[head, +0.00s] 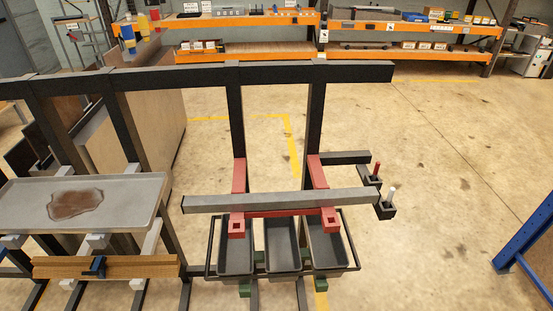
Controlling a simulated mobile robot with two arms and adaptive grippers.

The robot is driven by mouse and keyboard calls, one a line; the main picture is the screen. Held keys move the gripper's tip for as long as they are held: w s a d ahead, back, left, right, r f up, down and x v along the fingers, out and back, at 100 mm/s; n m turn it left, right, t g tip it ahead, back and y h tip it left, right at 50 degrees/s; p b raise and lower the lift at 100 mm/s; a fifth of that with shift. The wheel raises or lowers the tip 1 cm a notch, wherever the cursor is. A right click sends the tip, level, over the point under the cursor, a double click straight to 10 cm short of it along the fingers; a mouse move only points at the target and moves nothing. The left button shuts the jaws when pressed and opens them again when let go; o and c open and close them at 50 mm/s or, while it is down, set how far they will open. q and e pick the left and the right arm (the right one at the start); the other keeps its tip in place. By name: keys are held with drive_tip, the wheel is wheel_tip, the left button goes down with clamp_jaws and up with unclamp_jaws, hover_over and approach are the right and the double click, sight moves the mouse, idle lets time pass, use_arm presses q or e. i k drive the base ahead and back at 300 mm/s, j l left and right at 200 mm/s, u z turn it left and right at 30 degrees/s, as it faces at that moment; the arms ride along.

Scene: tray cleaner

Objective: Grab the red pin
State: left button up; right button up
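The red pin (377,169) stands upright in a small dark holder (375,181) at the right end of a dark bar of the rack. A white pin (391,196) stands upright in a similar holder (386,211), nearer and slightly to the right. Neither of my grippers shows in the head view.
A grey beam (280,201) lies across red brackets (239,175), above several dark bins (327,247). A stained grey tray (130,190) is at the left. A blue frame (524,243) stands at the right. Clear concrete floor (440,170) lies between the rack and the blue frame.

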sight(377, 167)
drive_tip(key=i+l+z, duration=0.4)
drive_tip(key=i+l, duration=0.35)
drive_tip(key=l, duration=0.15)
drive_tip(key=l+u, duration=0.35)
drive_tip(key=l, duration=0.75)
